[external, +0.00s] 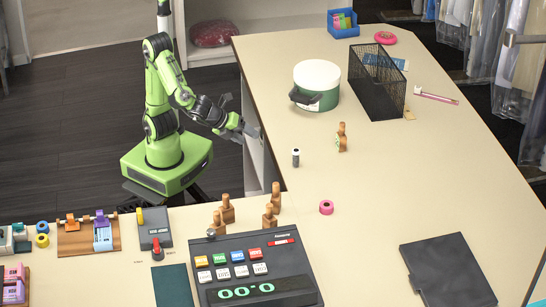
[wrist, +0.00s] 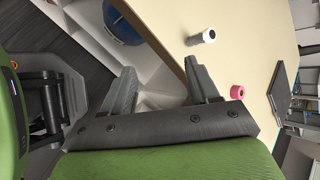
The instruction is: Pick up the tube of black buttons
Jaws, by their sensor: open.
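The tube of black buttons (external: 296,158) appears to be the small pale cylinder with dark ends near the table's inner edge in the external view. It also shows at the top of the wrist view, where the tube (wrist: 202,37) lies above and to the right of the fingers. Its contents are too small to make out. My gripper (external: 242,122) is open and empty, left of the tube and beside the table edge. In the wrist view my gripper (wrist: 160,70) has its two dark fingers spread apart, neither touching the tube.
A green-and-white tub (external: 317,84) and a black mesh basket (external: 377,82) are farther back. A cash register (external: 252,270) sits in front. The tabletop's right middle is clear.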

